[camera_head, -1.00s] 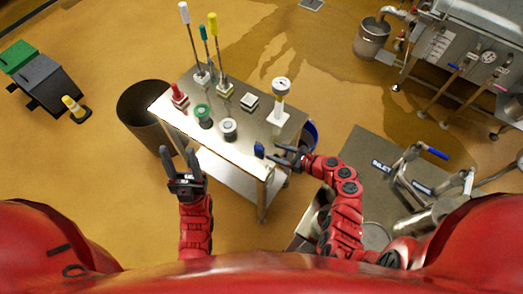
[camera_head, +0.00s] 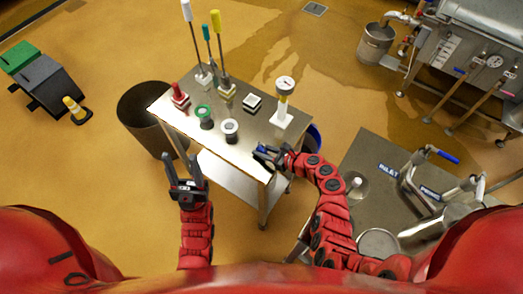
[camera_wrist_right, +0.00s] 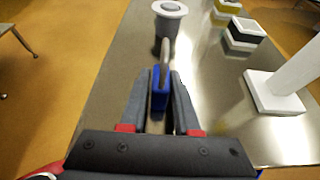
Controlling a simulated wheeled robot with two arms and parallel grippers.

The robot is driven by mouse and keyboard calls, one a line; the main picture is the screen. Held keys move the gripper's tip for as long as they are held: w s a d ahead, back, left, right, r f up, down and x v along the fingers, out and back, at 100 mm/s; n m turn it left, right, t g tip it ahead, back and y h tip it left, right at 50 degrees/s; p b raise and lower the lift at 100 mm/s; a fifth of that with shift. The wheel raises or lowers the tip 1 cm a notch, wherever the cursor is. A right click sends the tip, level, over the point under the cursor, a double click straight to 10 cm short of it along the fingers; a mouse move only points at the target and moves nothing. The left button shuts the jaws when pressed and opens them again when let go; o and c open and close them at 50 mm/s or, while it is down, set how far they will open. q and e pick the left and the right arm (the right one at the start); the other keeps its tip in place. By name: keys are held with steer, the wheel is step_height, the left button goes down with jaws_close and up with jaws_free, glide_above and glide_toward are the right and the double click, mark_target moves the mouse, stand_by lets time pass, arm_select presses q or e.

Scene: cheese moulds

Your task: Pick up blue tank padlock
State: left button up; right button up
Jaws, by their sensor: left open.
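The blue tank padlock (camera_wrist_right: 160,97) stands at the front right corner of the steel table, with its grey shackle pointing away in the right wrist view. In the head view the padlock (camera_head: 261,148) is partly hidden by my right gripper (camera_head: 264,155). In the right wrist view my right gripper (camera_wrist_right: 160,85) has one finger on each side of the padlock, with very little gap. I cannot tell whether both fingers press on it. My left gripper (camera_head: 180,165) is open and empty, in front of the table's left side.
A grey worktop (camera_head: 375,160) is at the right.

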jaws_close()
steer(key=shift+r, duration=0.15)
steer(key=shift+r, duration=0.6)
step_height(320, 180, up, 8)
steer(key=shift+w+r+b, duration=0.1)
steer(key=shift+r+b, duration=0.15)
steer(key=shift+b, duration=0.15)
